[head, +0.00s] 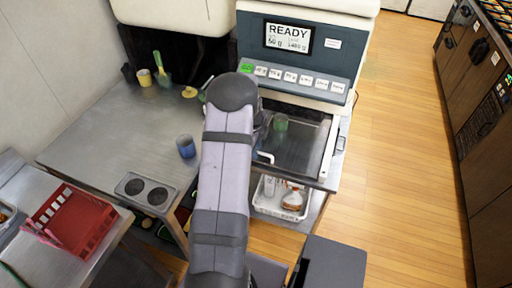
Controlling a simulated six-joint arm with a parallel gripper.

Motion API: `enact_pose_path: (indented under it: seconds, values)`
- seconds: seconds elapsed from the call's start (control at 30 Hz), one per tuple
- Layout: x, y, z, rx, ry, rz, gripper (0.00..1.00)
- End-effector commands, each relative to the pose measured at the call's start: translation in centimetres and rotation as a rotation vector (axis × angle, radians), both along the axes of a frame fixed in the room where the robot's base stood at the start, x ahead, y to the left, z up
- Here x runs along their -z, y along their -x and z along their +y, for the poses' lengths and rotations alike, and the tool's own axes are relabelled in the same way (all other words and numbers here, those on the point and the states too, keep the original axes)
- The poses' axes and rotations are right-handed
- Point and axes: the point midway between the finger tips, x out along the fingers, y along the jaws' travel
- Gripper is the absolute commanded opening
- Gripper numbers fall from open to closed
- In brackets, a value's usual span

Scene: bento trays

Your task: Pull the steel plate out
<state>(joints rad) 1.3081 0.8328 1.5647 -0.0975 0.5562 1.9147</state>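The steel plate (301,150) is a dark, shiny flat sheet with a lighter right edge. It sits under the front of the grey and white machine (300,60), whose screen reads READY. A pale handle (266,157) shows at the plate's front left, close to my arm. A small green thing (281,123) shows at the plate's back; I cannot tell if it stands there or is a reflection. My arm rises through the middle and hides the plate's left side. My gripper is mostly hidden behind the arm's dark end, near the plate's left; its fingers cannot be made out.
A steel counter (95,135) at left holds a blue cup (186,146), a yellow cup (145,77) and a two-hole holder (146,190). A red basket (72,220) sits at lower left. A white bin (273,199) is below the plate. Wooden floor at right is clear.

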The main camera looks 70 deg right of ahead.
Motion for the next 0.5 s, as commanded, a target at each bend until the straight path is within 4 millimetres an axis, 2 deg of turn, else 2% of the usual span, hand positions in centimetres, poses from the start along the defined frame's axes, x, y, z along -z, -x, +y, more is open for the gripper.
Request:
enact_pose_path:
  seconds: [0.17,0.27,0.3,0.5]
  values:
    - [0.01,0.00,-0.01,0.000,0.000,0.000,0.26]
    - [0.00,0.00,0.00,0.000,0.000,0.000,0.02]
    - [0.00,0.00,0.00,0.000,0.000,0.000,0.00]
    - [-0.02,-0.01,0.05,0.000,0.000,0.000,0.00]
